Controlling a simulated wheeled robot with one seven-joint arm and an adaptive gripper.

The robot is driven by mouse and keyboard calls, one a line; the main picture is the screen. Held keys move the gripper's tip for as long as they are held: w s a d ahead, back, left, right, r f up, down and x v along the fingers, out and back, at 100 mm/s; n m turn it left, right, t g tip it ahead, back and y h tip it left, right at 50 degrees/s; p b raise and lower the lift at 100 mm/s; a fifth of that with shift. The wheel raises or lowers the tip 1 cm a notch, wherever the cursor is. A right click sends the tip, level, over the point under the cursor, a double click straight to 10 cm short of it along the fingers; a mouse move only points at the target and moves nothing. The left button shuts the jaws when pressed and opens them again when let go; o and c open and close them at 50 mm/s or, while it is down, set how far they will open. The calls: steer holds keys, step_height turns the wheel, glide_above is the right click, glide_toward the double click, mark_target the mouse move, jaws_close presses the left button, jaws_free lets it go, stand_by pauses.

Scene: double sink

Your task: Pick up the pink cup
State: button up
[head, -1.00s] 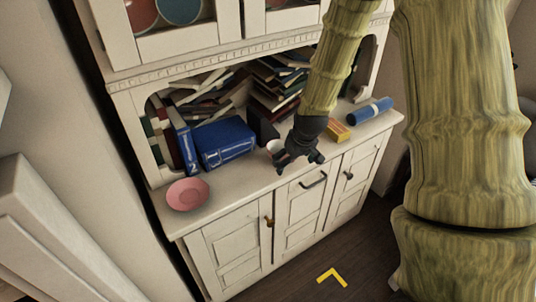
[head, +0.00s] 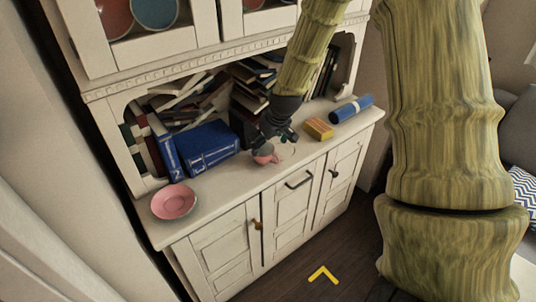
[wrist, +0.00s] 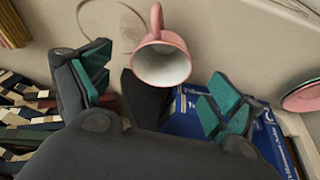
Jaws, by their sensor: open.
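The pink cup (head: 265,157) is on the cabinet counter, partly hidden by my gripper in the head view. In the wrist view the cup (wrist: 161,62) shows its pale open mouth, with its pink handle toward the top of the picture. My gripper (head: 274,141) is just above and beside the cup. In the wrist view my gripper (wrist: 158,86) is open, with teal pads wide apart. The cup appears in the gap between the fingers, toward their tips, and nothing is gripped. I cannot tell whether a finger touches it.
A pink plate (head: 173,202) lies to the left on the counter (head: 226,184). Blue books (head: 208,148) stand behind, with stacked books (head: 252,85) on the shelf. A yellow box (head: 318,128) and a blue roll (head: 350,108) are to the right. The counter's front edge is close.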

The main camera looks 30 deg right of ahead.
mark_target(264, 151)
steer(key=shift+p+x, duration=0.7)
steer(key=shift+x, duration=2.2)
steer(key=shift+s+a, duration=0.1)
steer(key=shift+a, duration=0.05)
steer(key=c, duration=1)
steer(key=shift+r, duration=0.1)
